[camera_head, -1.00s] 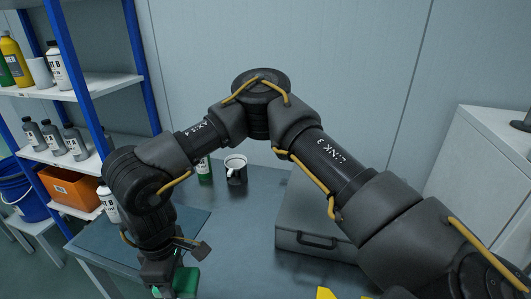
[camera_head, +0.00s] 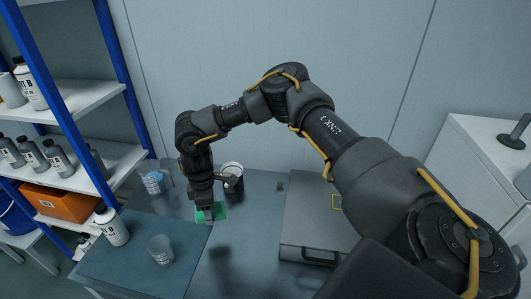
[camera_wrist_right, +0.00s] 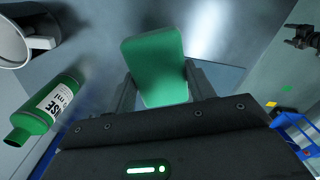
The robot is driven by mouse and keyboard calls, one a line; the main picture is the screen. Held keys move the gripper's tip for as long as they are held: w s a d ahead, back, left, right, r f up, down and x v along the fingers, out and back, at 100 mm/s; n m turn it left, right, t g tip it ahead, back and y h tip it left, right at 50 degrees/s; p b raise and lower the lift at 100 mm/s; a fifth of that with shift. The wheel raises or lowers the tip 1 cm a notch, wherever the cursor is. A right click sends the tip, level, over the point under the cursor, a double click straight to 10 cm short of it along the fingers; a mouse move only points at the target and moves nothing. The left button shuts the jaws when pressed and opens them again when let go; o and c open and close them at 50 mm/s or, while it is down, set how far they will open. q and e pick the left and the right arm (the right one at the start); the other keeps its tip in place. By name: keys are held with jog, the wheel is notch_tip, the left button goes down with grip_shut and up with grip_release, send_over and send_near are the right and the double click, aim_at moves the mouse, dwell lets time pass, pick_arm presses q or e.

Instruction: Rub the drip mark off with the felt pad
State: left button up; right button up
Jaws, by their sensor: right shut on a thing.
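My right gripper (camera_head: 205,211) is shut on the green felt pad (camera_head: 217,211), over the table left of the grey case. The pad fills the space between the fingers in the right wrist view (camera_wrist_right: 155,65). I cannot tell whether it touches the surface. I cannot make out a clear drip mark; a small dark spot (camera_head: 280,187) of unclear nature lies at the back of the table. My left gripper is not in the head view.
A mug (camera_head: 232,170) stands close behind the pad. A green bottle (camera_wrist_right: 47,108) shows beside the gripper in the wrist view. A clear cup (camera_head: 161,250) and white bottle (camera_head: 112,226) stand on the mat (camera_head: 130,262). The grey case (camera_head: 300,235) is to the right.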

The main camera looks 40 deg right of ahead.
jog(key=w+d+r+n+p, duration=0.1)
jog(key=w+d+n+p, duration=0.15)
jog(key=d+n, duration=0.85)
jog(key=w+d+r+n+p, duration=0.25)
jog(key=d+n, duration=0.45)
jog(key=d, duration=0.7)
pick_arm(q)
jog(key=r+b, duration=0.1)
jog(key=b, duration=0.1)
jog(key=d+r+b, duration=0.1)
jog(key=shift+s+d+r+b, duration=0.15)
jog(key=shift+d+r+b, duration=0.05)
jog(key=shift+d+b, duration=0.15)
pick_arm(e)
jog(key=d+f+n, duration=0.3)
jog(key=f+n, duration=0.4)
jog(key=n, duration=0.4)
jog(key=shift+d, duration=0.35)
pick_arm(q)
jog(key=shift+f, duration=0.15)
pick_arm(e)
jog(key=shift+s, duration=0.1)
